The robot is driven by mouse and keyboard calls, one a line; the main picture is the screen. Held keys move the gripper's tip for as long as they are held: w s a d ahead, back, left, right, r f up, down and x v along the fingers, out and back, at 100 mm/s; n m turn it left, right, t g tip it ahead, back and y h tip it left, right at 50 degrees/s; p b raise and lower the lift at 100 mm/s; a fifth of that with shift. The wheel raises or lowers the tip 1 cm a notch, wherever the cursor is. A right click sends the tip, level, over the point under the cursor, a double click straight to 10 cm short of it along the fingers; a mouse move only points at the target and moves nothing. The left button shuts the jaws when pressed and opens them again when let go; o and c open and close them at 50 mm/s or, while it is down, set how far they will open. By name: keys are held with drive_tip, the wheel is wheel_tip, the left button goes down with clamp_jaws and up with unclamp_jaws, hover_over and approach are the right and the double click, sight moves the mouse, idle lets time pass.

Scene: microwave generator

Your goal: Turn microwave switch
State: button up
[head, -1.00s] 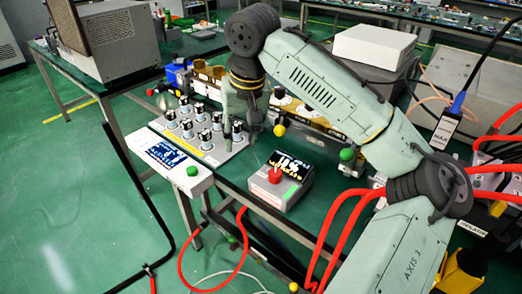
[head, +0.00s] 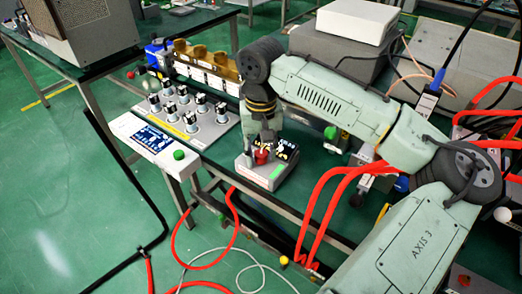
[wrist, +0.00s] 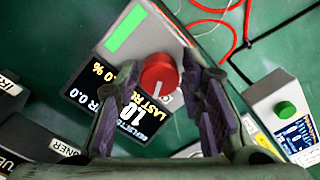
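The microwave switch appears to be a red knob (head: 261,157) on a small grey box (head: 262,178) with a black display and a green label. The knob also shows in the wrist view (wrist: 159,73), round, with a white pointer mark. My gripper (head: 268,141) points down just above and beside the knob, covering part of the box in the head view. In the wrist view the gripper looks open, with a dark purple finger close to the right of the knob. Contact with the knob cannot be told.
A panel (head: 188,119) with several black-and-silver knobs stands left of the box. Near it is a white controller (head: 152,138) with a green button (head: 179,155). Red hoses (head: 322,200) hang at the table's front. Labelled units (head: 205,70) stand behind.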

drive_tip(key=shift+c, duration=0.6)
clamp_jaws()
drive_tip(key=shift+n, duration=0.3)
drive_tip(key=shift+n+p, duration=0.8)
drive_tip(key=shift+n, duration=0.2)
drive_tip(key=n+p, duration=0.1)
drive_tip(key=n, duration=0.2)
drive_tip(key=shift+a+n, duration=0.1)
drive_tip(key=shift+n, duration=0.2)
drive_tip(key=n+p, duration=0.2)
drive_tip(key=n, duration=0.3)
drive_tip(key=shift+n, duration=0.3)
